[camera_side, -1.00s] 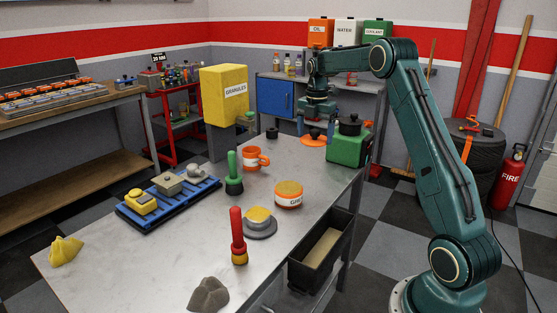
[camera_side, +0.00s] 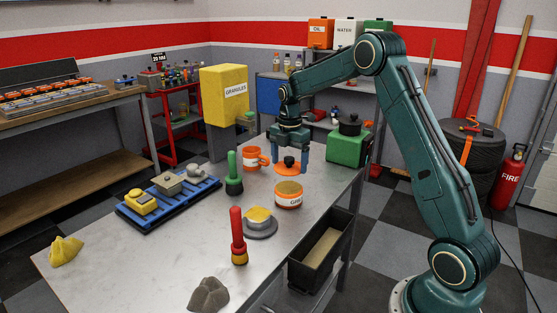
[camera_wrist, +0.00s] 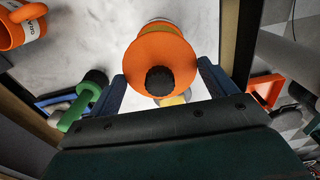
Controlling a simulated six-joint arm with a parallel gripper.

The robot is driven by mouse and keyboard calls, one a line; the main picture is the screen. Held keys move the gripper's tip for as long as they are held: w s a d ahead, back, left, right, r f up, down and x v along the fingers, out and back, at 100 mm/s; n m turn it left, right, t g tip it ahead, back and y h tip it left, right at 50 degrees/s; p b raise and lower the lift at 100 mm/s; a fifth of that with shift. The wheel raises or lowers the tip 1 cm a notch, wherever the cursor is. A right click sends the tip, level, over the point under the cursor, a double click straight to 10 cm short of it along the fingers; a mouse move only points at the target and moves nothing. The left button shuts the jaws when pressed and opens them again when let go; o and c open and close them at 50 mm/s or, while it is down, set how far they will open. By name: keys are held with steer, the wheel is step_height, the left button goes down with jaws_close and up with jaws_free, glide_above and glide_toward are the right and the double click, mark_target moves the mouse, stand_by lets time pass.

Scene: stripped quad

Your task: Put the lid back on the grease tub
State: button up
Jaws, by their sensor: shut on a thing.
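The orange lid (camera_side: 288,169) with a black knob is held by my gripper (camera_side: 290,163), above the bench. The blue fingers stand on either side of it. In the wrist view the lid (camera_wrist: 135,60) sits between the fingers of my gripper (camera_wrist: 163,82), knob toward the camera. In the wrist view the lid hides most of what is below.
An orange mug (camera_side: 253,158) and a green-handled tool (camera_side: 233,175) stand left of the tub. A grey tin with a yellow top (camera_side: 259,221) and a red-handled tool (camera_side: 238,238) are in front. A green container (camera_side: 347,148) stands at the right back.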

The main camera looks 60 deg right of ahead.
mark_target(289, 187)
steer(key=shift+f, duration=3)
steer(key=shift+f, duration=0.2)
stand_by(0.5)
steer(key=o, duration=0.8)
steer(key=shift+o, duration=0.2)
steer(key=shift+r, duration=0.15)
steer(key=shift+r, duration=3.4)
